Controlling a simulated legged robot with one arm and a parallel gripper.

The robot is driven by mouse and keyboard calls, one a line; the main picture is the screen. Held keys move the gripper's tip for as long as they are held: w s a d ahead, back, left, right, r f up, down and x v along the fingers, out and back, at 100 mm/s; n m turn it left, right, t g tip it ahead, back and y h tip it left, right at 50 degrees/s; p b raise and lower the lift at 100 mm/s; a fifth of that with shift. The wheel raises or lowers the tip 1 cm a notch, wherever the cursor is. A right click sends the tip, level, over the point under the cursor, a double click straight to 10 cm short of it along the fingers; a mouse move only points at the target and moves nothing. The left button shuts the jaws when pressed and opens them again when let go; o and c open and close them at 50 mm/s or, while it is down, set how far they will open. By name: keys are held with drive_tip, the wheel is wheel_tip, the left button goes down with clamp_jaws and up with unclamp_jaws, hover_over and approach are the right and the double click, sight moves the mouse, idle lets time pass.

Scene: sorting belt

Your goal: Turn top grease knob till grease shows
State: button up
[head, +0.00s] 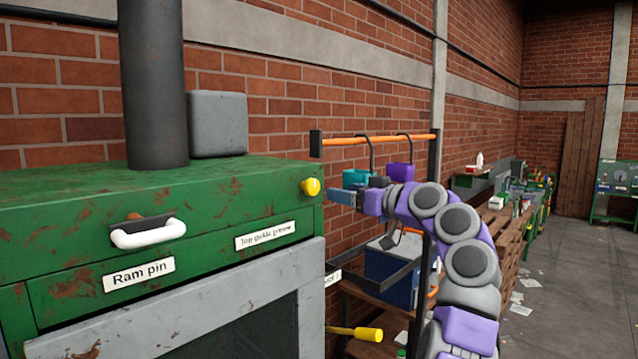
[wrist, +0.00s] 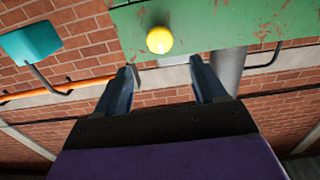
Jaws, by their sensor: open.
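The yellow round knob (head: 311,187) sticks out at the upper right corner of the green machine (head: 60,205), near a label reading roughly "Top guide grease" (head: 265,235). In the wrist view the knob (wrist: 159,40) lies beyond the fingertips, roughly centred between them. My gripper (head: 338,197) is just right of the knob in the head view. In the wrist view my gripper (wrist: 162,68) has its two blue fingers apart, with nothing between them and a gap to the knob.
A white handle (head: 148,232) is above the "Ram pin" label. Behind my gripper, an orange rail (head: 370,140) carries hooks, a teal cup (wrist: 32,40) and a purple cup (head: 400,172). A shelf with a blue box (head: 390,275) stands below.

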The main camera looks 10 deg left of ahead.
sight(315, 186)
drive_tip(key=p+x, duration=0.4)
drive_tip(key=x, duration=0.5)
drive_tip(key=shift+w+a, duration=0.1)
drive_tip(key=shift+a, duration=0.05)
drive_tip(key=c, duration=1)
